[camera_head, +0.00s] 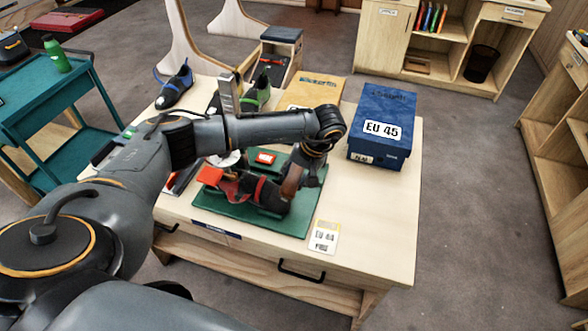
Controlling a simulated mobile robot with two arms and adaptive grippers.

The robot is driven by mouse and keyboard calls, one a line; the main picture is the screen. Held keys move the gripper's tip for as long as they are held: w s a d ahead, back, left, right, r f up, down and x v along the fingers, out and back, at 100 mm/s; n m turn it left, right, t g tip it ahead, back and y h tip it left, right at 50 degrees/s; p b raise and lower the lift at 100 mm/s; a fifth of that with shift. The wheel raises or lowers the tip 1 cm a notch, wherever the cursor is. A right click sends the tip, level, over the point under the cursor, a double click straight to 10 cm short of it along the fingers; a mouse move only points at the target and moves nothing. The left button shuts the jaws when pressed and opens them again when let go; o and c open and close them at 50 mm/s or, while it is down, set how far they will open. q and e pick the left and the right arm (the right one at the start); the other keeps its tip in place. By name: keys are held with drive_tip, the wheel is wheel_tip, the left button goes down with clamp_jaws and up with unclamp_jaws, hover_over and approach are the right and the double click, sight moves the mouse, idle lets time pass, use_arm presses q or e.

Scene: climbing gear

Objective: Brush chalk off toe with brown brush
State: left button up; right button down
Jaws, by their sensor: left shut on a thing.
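A dark climbing shoe with red straps (252,190) lies on the green mat (225,214) on the wooden table. My left arm reaches over from the left and bends down at the right of the mat. My left gripper (300,172) is shut on the brown brush (291,182), which is just right of the shoe, at one end of it. I cannot tell whether the brush touches the shoe. The gripper and brush hide part of the shoe. No chalk can be made out on it. My right gripper is not in view.
A blue box marked EU 45 (381,128) and a yellow box (313,88) stand behind. The table's right side is clear.

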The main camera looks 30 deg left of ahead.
use_arm(q)
drive_tip(key=shift+w+a+r, duration=0.15)
drive_tip(key=shift+w+a, duration=0.05)
drive_tip(key=shift+a, duration=0.05)
drive_tip(key=shift+b+x, duration=0.6)
drive_tip(key=shift+x, duration=0.4)
drive_tip(key=b+x, duration=0.1)
drive_tip(key=x, duration=0.1)
drive_tip(key=shift+f, duration=0.4)
drive_tip(key=shift+a+f+b, duration=0.25)
drive_tip(key=shift+f+b, duration=0.05)
drive_tip(key=shift+f, duration=0.15)
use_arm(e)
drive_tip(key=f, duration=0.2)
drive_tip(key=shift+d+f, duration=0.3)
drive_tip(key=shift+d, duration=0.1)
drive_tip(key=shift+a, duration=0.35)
